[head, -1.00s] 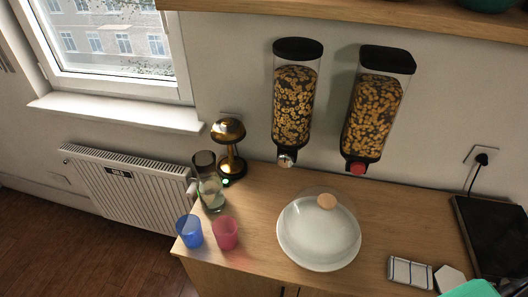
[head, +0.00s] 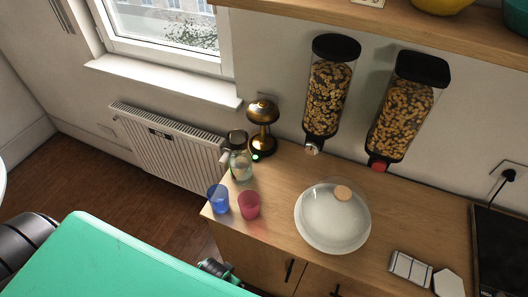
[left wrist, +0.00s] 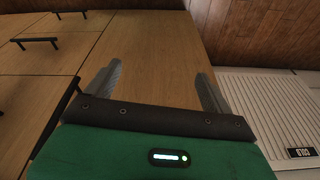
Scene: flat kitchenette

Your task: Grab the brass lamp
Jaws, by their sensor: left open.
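The brass lamp (head: 262,124) stands upright at the back left corner of the counter, against the wall, with a dark base and a small green light. A glass jar (head: 240,160) stands just in front of it. My left gripper (left wrist: 158,88) shows in the left wrist view with its two fingers apart and nothing between them. It faces the wooden cabinet front, and the lamp is not in that view. In the head view a green part of my arm fills the lower left, and the fingers are not clearly seen. My right gripper is not in view.
A blue cup (head: 218,198) and a red cup (head: 249,205) stand near the counter's left front edge. A domed dish (head: 333,226) is to their right. Two cereal dispensers (head: 329,90) hang on the wall. A radiator (head: 168,145) is left of the counter.

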